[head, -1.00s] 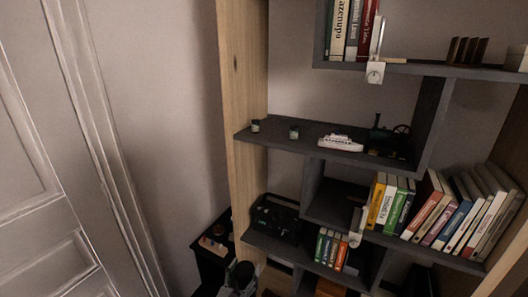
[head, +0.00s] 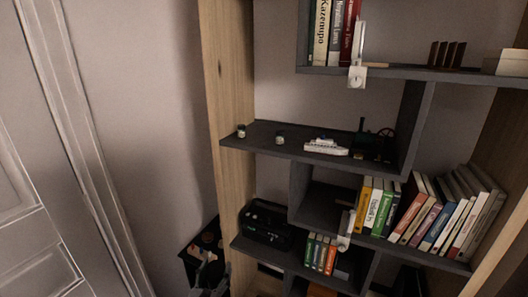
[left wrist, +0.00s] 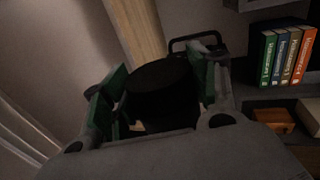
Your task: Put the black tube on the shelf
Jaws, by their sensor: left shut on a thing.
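The black tube (left wrist: 162,88) is a dark, thick cylinder between the green-padded fingers of my left gripper (left wrist: 160,95) in the left wrist view. The gripper is shut on it. In the head view my left gripper (head: 208,276) shows at the bottom, in front of the left side of the shelf; the tube cannot be made out there. The shelf (head: 262,131) is a tall bookcase with dark grey boards and light wooden side panels. Its middle board carries two small jars (head: 241,131) (head: 280,138), a white toy ship (head: 326,147) and a dark model engine (head: 375,142). My right gripper is not in view.
A black radio-like box (head: 265,222) stands on the lower left board. Books (head: 375,208) fill the right compartment, and more (head: 320,252) stand below. Bare board shows between the jars and ship.

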